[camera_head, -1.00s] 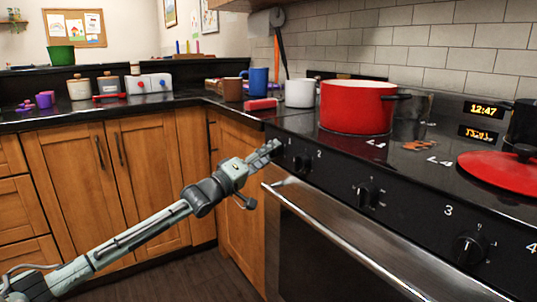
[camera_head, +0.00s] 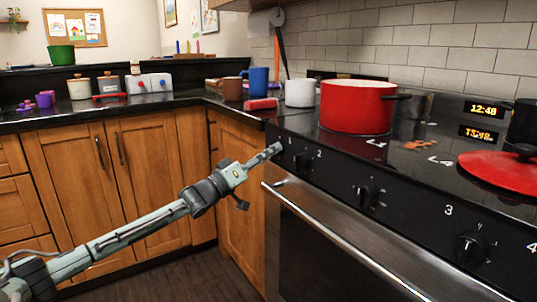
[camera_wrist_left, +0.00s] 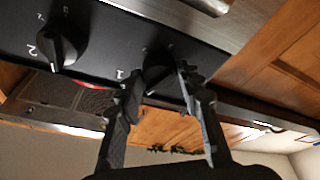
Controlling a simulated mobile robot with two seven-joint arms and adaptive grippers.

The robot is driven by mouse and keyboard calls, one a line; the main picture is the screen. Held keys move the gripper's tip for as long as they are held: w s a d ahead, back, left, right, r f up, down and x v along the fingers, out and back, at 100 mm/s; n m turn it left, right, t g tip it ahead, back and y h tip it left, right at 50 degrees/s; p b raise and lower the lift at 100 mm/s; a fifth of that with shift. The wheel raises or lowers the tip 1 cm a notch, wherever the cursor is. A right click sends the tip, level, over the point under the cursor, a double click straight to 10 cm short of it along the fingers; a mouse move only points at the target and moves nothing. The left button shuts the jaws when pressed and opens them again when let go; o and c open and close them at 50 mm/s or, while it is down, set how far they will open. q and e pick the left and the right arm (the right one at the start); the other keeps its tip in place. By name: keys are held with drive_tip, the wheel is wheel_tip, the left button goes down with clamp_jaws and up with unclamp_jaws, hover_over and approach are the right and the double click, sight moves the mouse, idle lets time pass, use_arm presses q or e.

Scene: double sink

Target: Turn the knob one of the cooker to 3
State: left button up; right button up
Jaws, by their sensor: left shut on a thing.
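Knob one (camera_wrist_left: 157,77) is a black knob on the cooker's dark front panel, beside the white label 1 in the left wrist view. My left gripper (camera_wrist_left: 160,73) is shut on it, with one finger on each side. In the head view my left gripper (camera_head: 274,151) reaches the left end of the cooker's panel (camera_head: 333,180) and hides knob one. The knob's exact setting cannot be read. My right gripper is not in view.
Knob two (camera_head: 303,161) is close to the right of my gripper, with more knobs (camera_head: 365,195) farther right. The oven handle (camera_head: 330,232) runs below. A red pot (camera_head: 357,107) and a red lid (camera_head: 502,172) are on the cooktop. Wooden cabinets (camera_head: 150,165) stand left.

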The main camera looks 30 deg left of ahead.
use_arm(q)
drive_tip(key=shift+w+a+r+m+g+h+p, duration=0.15)
drive_tip(key=shift+m+g+h+p, duration=0.75)
drive_tip(key=shift+m, duration=4.95)
drive_tip(key=shift+s+r+m+g+h+p, duration=0.2)
drive_tip(key=shift+m+g, duration=1.45)
drive_tip(key=shift+m, duration=4.25)
drive_tip(key=shift+w+a+r+m+g+h+p, duration=0.3)
drive_tip(key=shift+m+g, duration=0.95)
drive_tip(key=shift+m, duration=4.6)
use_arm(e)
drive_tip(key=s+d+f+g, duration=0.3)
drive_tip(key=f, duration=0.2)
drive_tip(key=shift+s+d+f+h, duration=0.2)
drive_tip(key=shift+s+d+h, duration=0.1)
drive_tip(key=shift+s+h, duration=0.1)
use_arm(q)
drive_tip(key=shift+s+d, duration=0.15)
drive_tip(key=shift+d, duration=0.05)
drive_tip(key=shift+f, duration=0.1)
